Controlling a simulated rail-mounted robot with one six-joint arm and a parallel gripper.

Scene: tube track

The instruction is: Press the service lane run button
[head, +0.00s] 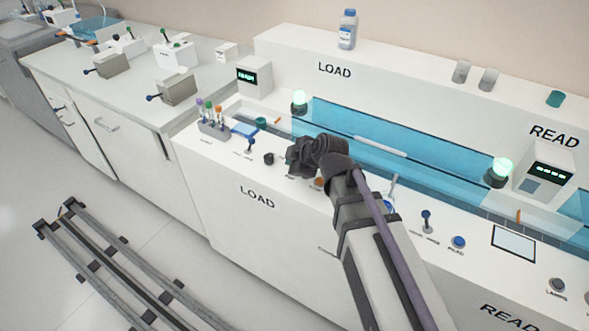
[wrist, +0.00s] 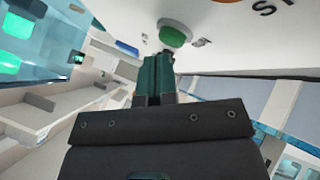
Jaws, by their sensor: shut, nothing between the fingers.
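My gripper (head: 296,160) is over the front panel of the LOAD bench (head: 225,152) in the head view. In the wrist view its dark green fingers (wrist: 160,62) are shut, with nothing between them. A round green button (wrist: 175,33) sits just beyond the fingertips on a white panel. The fingertips look very close to it; I cannot tell whether they touch. The small label beside it is unreadable. In the head view my gripper and arm hide this part of the panel, and no "service lane" lettering is readable.
A dark knob (head: 268,158) stands left of my gripper, and an orange button (head: 319,183) is close to its right. A lever (head: 249,145) and a tube rack (head: 214,129) are farther left. The blue track (head: 400,139) runs behind. A blue button (head: 458,242) is at right.

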